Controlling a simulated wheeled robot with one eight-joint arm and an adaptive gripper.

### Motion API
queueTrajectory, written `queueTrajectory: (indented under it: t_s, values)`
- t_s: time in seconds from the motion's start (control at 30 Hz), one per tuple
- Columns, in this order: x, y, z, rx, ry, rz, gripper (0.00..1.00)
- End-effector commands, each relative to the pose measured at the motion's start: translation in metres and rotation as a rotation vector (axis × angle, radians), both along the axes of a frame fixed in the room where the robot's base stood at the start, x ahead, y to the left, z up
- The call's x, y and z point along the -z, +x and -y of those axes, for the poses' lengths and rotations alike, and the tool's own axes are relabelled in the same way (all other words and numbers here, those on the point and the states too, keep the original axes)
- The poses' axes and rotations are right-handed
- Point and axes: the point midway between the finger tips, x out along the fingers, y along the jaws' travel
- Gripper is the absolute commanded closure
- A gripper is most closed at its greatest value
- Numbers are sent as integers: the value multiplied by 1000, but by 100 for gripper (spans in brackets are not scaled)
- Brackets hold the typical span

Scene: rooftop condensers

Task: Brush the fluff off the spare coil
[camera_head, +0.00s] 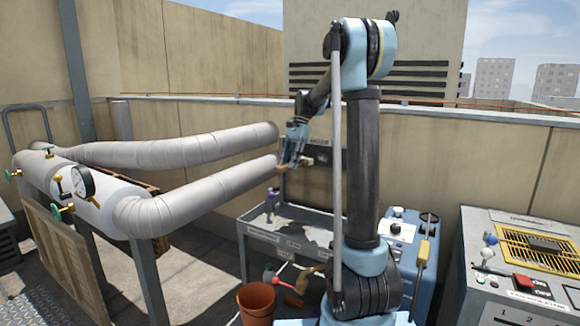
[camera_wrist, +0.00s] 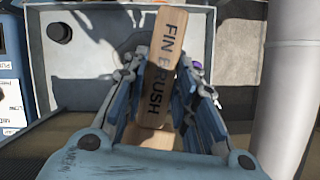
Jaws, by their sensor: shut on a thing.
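My gripper (camera_head: 295,150) is raised above the grey cart, beside the end of the lower silver pipe. In the wrist view my gripper (camera_wrist: 160,80) is shut on a wooden block lettered FIN BRUSH. This fin brush (camera_wrist: 160,65) stands lengthwise between the fingers; its bristles are not visible. In the head view only a small brown part of the brush (camera_head: 281,168) shows at the fingertips. I cannot make out the spare coil or its fluff for certain in either view.
The grey cart (camera_head: 262,238) stands below the gripper, with a small purple-topped item on it. Two thick silver pipes (camera_head: 190,190) run close on the left. An orange bucket (camera_head: 256,302) sits on the floor. A control console (camera_head: 500,300) stands at the right.

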Motion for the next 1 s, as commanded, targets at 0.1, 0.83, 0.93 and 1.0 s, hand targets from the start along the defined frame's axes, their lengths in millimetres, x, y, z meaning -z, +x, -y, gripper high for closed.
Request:
queueTrajectory:
  t_s: [0.1,0.83,0.93,1.0]
  values:
    - [-7,0,0,0,0,0,100]
    - [-20,1,1,0,0,0,100]
    - [-14,1,1,0,0,0,100]
    - [-10,1,1,0,0,0,100]
